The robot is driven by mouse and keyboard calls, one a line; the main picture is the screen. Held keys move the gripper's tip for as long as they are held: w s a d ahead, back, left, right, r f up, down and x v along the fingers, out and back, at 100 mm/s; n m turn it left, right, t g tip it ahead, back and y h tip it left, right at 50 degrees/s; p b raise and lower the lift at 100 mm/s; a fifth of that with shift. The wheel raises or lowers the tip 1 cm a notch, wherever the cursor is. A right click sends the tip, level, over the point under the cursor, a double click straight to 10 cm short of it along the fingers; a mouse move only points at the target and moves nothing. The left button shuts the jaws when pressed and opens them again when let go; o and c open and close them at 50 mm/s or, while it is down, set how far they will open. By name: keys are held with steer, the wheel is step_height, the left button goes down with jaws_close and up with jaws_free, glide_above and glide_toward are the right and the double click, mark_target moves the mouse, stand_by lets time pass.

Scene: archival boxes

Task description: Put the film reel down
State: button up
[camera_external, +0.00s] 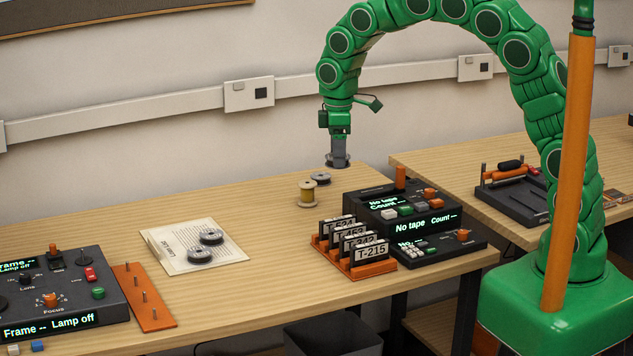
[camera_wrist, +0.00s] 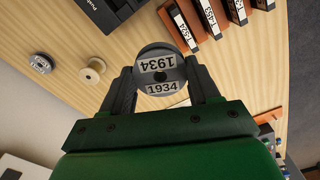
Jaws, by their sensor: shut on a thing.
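My gripper (camera_external: 338,155) points down near the back edge of the wooden table (camera_external: 250,290). It is shut on a grey film reel (camera_external: 337,163), held above the table. In the wrist view the film reel (camera_wrist: 160,66) sits between the two fingers and shows white labels reading 1934. Another grey reel (camera_external: 320,179) lies on the table just below and left of it; it also shows in the wrist view (camera_wrist: 41,63).
A yellowish spool (camera_external: 307,193) stands near the loose reel. An orange rack (camera_external: 345,262) of labelled tapes and a dark "No tape" counter (camera_external: 385,215) are to the right. A dark "Lamp off" console (camera_external: 60,295) and an orange pegged board (camera_external: 145,300) are left. The table's middle is clear.

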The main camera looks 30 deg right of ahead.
steer(key=s+a+n, duration=0.5)
steer(key=s+a, duration=0.4)
steer(key=a, duration=0.2)
glide_above(258, 248)
steer(key=shift+f, duration=9.05)
steer(key=o, duration=1.1)
steer(key=shift+f, duration=0.1)
steer(key=shift+c, duration=0.2)
